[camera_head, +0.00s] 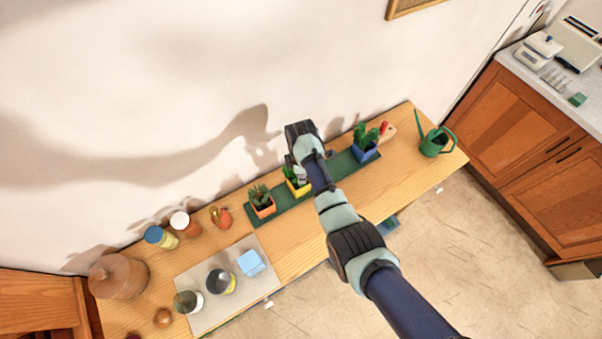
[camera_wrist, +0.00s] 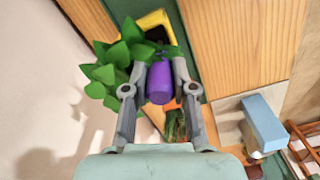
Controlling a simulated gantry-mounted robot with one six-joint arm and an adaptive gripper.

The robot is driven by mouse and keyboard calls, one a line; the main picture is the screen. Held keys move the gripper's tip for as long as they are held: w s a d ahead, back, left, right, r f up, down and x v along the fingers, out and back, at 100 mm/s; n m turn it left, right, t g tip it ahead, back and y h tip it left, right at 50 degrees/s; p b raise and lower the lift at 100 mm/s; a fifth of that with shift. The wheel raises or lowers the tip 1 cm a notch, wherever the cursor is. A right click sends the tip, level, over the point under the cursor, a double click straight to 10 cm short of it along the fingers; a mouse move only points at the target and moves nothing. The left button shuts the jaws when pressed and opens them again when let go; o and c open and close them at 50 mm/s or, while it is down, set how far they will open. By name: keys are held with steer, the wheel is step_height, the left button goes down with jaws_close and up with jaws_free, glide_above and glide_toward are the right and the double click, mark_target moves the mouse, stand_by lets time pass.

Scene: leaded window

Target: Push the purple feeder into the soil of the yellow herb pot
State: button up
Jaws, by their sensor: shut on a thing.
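My gripper (camera_wrist: 160,72) is shut on the purple feeder (camera_wrist: 160,88), with one finger on each side of it. The yellow herb pot (camera_wrist: 154,19) lies just beyond the fingertips in the wrist view, with dark soil showing inside its rim. Its green leaves (camera_wrist: 118,62) spread beside and partly over the left finger. In the head view the yellow pot (camera_head: 300,190) stands on the green tray, partly hidden by my arm. The feeder's lower end is hidden by leaves and fingers, so I cannot tell whether it touches the soil.
The green tray (camera_head: 290,204) also holds an orange pot (camera_head: 264,210) on the left and a blue pot (camera_head: 364,153) on the right. A green watering can (camera_head: 434,146) stands at the bench's right end. Jars, a grey mat (camera_head: 205,268) and a blue block (camera_head: 251,262) are left.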

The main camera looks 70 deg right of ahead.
steer(key=shift+f+b, duration=0.85)
steer(key=shift+f, duration=0.4)
steer(key=o, duration=0.9)
steer(key=shift+o, duration=0.2)
step_height(320, 180, up, 12)
